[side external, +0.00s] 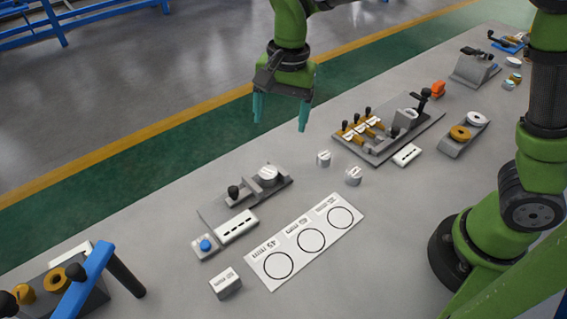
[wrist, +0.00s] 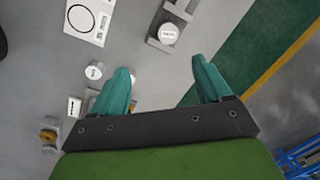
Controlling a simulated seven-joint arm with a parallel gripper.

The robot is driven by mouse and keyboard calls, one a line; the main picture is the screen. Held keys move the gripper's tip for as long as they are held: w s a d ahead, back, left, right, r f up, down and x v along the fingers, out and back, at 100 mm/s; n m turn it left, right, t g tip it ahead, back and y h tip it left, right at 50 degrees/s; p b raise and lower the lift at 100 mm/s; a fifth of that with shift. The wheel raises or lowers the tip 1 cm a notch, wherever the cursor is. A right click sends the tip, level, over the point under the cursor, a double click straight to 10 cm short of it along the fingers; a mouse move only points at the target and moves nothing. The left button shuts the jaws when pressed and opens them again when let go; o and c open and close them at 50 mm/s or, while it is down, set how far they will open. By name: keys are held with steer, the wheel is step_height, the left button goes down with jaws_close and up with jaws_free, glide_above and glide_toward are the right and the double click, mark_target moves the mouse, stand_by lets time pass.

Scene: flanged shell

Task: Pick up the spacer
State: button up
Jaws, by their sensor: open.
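Two small pale cylinders stand on the grey table, one nearer the fixture (side external: 323,158) and one to its right (side external: 353,175); either may be the spacer, and I cannot tell which. One cylinder (wrist: 95,70) shows left of my fingers in the wrist view, and the other is partly hidden behind the left finger (wrist: 133,78). A further white-topped round part (side external: 268,174) sits in a grey fixture; it also shows in the wrist view (wrist: 168,33). My gripper (side external: 281,125) is open and empty, fingers down, above the table's far side; its teal fingers also show in the wrist view (wrist: 161,66).
A white sheet with three circles (side external: 311,240) lies in front, beside a labelled block (side external: 226,284). A lever fixture (side external: 388,131) stands to the right with an orange part behind. A blue-button box (side external: 205,246) is at left. Bare table lies under my gripper.

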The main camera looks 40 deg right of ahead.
steer(key=w+a+f+m, duration=0.1)
steer(key=w+a+m, duration=0.1)
steer(key=m, duration=0.1)
steer(key=m+h, duration=0.1)
steer(key=m, duration=0.4)
glide_above(267, 172)
steer(key=shift+g, duration=0.3)
steer(key=f, duration=1)
steer(key=shift+w+f, duration=0.15)
steer(key=shift+w, duration=0.1)
steer(key=shift+s+f, duration=0.15)
steer(key=shift+f, duration=1.2)
steer(key=shift+s+f, duration=0.1)
steer(key=shift+f, duration=1.2)
steer(key=shift+c, duration=0.3)
steer(key=c, duration=1.2)
steer(key=shift+r, duration=0.1)
